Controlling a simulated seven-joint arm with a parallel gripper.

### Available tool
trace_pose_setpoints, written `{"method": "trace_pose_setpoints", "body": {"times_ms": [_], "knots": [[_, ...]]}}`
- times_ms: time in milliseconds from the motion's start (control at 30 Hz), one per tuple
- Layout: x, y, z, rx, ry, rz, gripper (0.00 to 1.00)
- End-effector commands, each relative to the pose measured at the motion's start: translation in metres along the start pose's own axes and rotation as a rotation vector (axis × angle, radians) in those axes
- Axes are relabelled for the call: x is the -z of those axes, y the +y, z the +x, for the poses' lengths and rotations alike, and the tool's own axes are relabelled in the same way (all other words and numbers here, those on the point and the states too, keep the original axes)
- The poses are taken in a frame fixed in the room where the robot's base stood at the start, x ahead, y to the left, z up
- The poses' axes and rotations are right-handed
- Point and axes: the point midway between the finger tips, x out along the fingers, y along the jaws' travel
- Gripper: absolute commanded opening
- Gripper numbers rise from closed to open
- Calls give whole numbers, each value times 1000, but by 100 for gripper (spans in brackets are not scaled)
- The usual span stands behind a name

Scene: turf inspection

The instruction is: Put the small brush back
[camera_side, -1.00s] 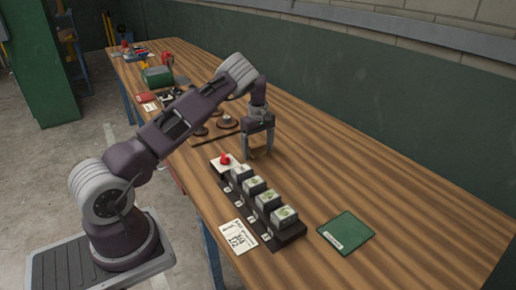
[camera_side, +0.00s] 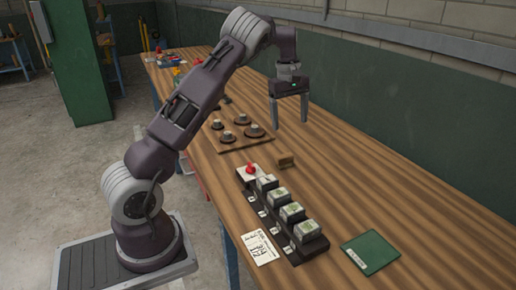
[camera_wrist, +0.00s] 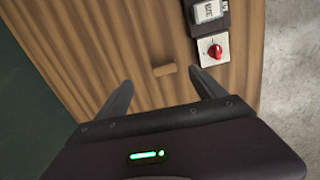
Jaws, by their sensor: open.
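A small brown wooden piece (camera_side: 287,160), seemingly the small brush, rests on the bench just behind the red-knob end of the dark rack. It also shows in the wrist view (camera_wrist: 164,70), apart from the rack. I cannot make out any bristles. My gripper (camera_side: 289,121) is raised above the bench, over and slightly beyond the brown piece, with its fingers pointing down. In the wrist view my gripper (camera_wrist: 160,78) has its fingers apart, with nothing held between them.
The dark rack holds several grey blocks (camera_side: 291,212) and a white plate with a red knob (camera_side: 251,169). A board (camera_side: 243,144) with several round dark pieces lies to the left. A paper card (camera_side: 260,248) and green booklet (camera_side: 370,252) lie near the front. The right side is clear.

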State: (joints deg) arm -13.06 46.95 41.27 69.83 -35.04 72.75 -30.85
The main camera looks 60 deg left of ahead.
Motion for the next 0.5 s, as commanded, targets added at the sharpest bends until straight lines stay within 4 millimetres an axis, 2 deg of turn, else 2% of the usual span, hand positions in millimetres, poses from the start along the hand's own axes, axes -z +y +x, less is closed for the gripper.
{"method": "trace_pose_setpoints", "body": {"times_ms": [33, 100, 167, 200, 267, 300, 400, 500], "knots": [[-26, -5, -32, -52, -21, 57, 80], [-69, -21, -72, -114, -46, 184, 80], [-111, -42, -101, -164, -56, 320, 80], [-141, -60, -119, -196, -54, 425, 80], [-185, -93, -139, -239, -34, 603, 80], [-212, -120, -148, -262, -8, 730, 80], [-265, -187, -151, -298, 99, 1041, 80], [-290, -240, -138, -302, 224, 1281, 80]]}}
